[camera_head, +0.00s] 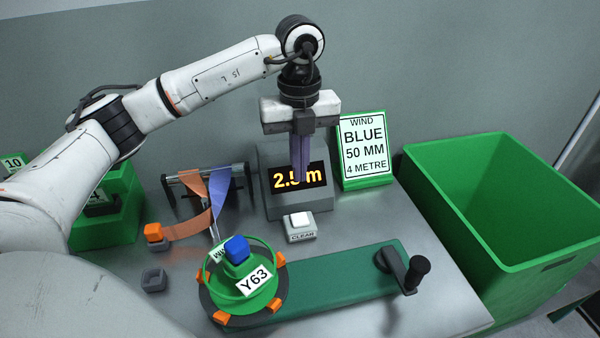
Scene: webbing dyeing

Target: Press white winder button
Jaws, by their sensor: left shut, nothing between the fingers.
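A white button (299,219) sits on a small grey block labelled CLEAR, in front of the grey display box (291,205). The display shows orange digits that start with 2 and end in m; one digit is partly hidden by my fingers. My left gripper (301,180) points straight down with its fingers shut and empty. Its tips appear in front of the display, above the white button and apart from it. My right gripper is not in view.
A green winder (345,285) with a reel tagged Y63 (255,281) and a black crank (405,268) lies in front. Orange and blue webbing (221,190) hangs from a rack at left. A sign (364,148) reads WIND BLUE 50 MM 4 METRE. A green bin (470,235) stands right.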

